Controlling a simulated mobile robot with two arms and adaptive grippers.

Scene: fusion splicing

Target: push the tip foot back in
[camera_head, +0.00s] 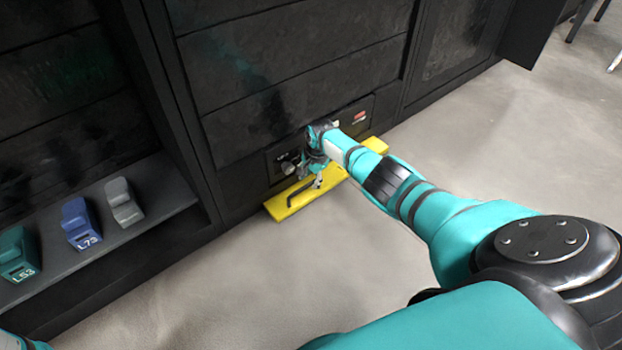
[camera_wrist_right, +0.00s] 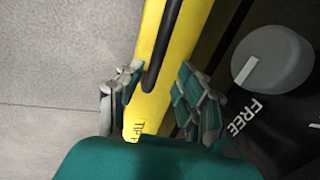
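The tip foot is a yellow bar (camera_head: 292,201) with a black handle, low at the base of the dark cabinet and sticking out over the floor. In the right wrist view the yellow bar (camera_wrist_right: 160,85) carries lettering starting "TIP", and its black handle (camera_wrist_right: 163,45) runs along it. My right gripper (camera_head: 318,175) is at the bar, in front of the cabinet's lower panel. In the wrist view its fingers (camera_wrist_right: 155,100) are apart, one on each side of the bar; I cannot tell whether they touch it. My left gripper is not in view; only a bit of teal shows at the lower left corner.
A grey round knob (camera_wrist_right: 272,58) marked "FREE" is on the dark panel right of the fingers. A shelf (camera_head: 165,185) at left holds green (camera_head: 17,255), blue (camera_head: 80,222) and grey (camera_head: 123,202) blocks. The floor (camera_head: 250,290) before the cabinet is clear.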

